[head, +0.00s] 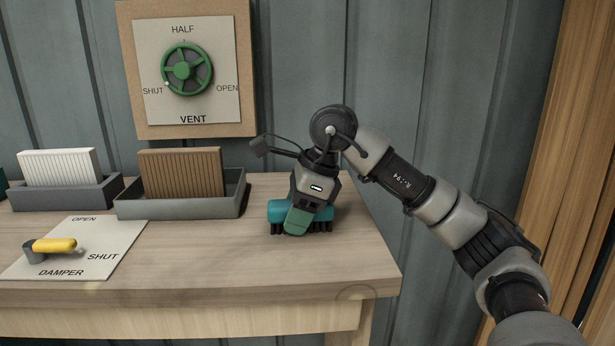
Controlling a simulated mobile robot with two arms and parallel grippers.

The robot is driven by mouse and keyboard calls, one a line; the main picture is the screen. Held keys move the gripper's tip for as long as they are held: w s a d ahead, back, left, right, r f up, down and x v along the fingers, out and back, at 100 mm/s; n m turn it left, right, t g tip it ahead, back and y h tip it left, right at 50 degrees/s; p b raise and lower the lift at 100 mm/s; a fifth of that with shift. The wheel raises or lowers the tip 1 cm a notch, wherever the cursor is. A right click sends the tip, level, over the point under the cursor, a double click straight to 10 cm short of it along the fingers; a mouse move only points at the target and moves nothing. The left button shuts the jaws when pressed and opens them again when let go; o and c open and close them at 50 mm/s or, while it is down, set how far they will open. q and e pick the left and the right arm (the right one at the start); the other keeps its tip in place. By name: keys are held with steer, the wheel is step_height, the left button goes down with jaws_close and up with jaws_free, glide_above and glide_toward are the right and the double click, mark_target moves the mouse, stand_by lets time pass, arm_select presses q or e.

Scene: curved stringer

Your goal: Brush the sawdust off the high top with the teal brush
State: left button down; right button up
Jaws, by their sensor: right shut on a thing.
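My right gripper (300,214) is shut on the teal brush (276,211) and points down over the right part of the high top (240,262). The brush has a teal body and dark bristles along its lower edge. The bristles are at the wooden surface and seem to touch it. The gripper hides the middle of the brush. I cannot make out any sawdust on the visible part of the top. My left gripper is not in view.
A grey tray with a brown ribbed block (182,173) and another with a white ribbed block (58,167) stand at the back left. A damper plate with a yellow handle (55,245) lies front left. A green vent wheel (186,69) is on the wall. The front middle is clear.

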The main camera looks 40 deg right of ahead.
steer(key=shift+s+a, duration=0.2)
steer(key=shift+s, duration=0.15)
steer(key=r, duration=0.1)
steer(key=r+p, duration=0.1)
steer(key=r, duration=0.1)
steer(key=shift+s+a+p, duration=0.1)
steer(key=shift+s+p, duration=0.2)
steer(key=shift+w+d+r+p, duration=0.1)
steer(key=shift+w+r+p, duration=0.15)
steer(key=shift+r+p, duration=0.2)
steer(key=shift+w+d+r+p, duration=0.1)
steer(key=shift+w+r+p, duration=0.15)
steer(key=shift+r+p, duration=0.2)
steer(key=shift+r, duration=0.35)
steer(key=shift+s+a+r+p, duration=0.1)
steer(key=shift+s+r+p, duration=0.05)
steer(key=shift+r+p, duration=0.4)
steer(key=shift+s+r+p, duration=0.1)
steer(key=shift+r+p, duration=0.3)
steer(key=shift+r, duration=0.35)
steer(key=shift+w, duration=0.15)
